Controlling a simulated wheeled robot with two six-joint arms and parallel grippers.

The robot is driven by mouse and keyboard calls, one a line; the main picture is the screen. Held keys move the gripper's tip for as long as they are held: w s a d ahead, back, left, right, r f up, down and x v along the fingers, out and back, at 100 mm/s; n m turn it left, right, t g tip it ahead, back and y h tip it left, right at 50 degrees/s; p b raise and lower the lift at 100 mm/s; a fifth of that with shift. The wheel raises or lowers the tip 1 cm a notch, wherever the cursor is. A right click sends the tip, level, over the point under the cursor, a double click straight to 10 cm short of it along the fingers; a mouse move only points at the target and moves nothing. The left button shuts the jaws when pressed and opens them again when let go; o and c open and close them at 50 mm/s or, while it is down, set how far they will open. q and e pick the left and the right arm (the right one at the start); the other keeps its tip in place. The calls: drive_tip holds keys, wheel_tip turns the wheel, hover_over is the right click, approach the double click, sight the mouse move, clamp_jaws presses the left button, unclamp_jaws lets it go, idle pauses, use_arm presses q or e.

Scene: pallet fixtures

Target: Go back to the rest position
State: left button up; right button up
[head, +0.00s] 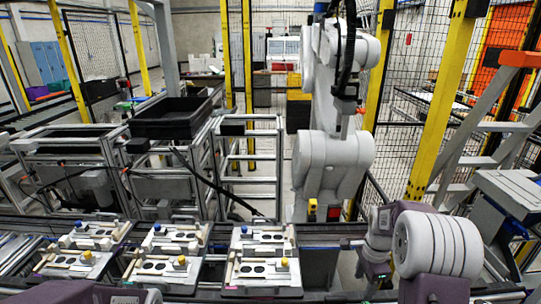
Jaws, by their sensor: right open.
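My right arm comes in at the lower right. Its gripper (373,276) hangs beside the large white rounded joint, to the right of the pallet fixtures; it is open, though its fingertips are small and dark in the picture. It is apart from the fixtures and no object shows in it. Of my left arm only a purple link and a pale part show at the bottom left edge; my left gripper is not in view.
Several pallet fixtures, such as the right one (263,277), the middle one (166,268) and the left one (74,262), sit on the rail line in front. A black crate (172,128) stands on a metal frame behind. A large grey robot arm (333,165) stands beyond the rail.

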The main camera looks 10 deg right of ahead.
drive_tip(key=shift+n, duration=0.7)
drive_tip(key=a, duration=0.1)
drive_tip(key=a+r, duration=0.1)
drive_tip(key=a, duration=0.1)
drive_tip(key=a+r, duration=0.1)
drive_tip(key=a, duration=0.1)
drive_tip(key=shift+s, duration=0.3)
drive_tip(key=s+a+f+n, duration=0.3)
drive_tip(key=s+a+n, duration=0.6)
drive_tip(key=s+n, duration=0.4)
drive_tip(key=n+b, duration=0.1)
drive_tip(key=n, duration=0.2)
drive_tip(key=shift+s+a+n+t, duration=0.25)
drive_tip(key=shift+a+n+t, duration=0.15)
drive_tip(key=shift+s, duration=0.15)
drive_tip(key=shift+d, duration=0.1)
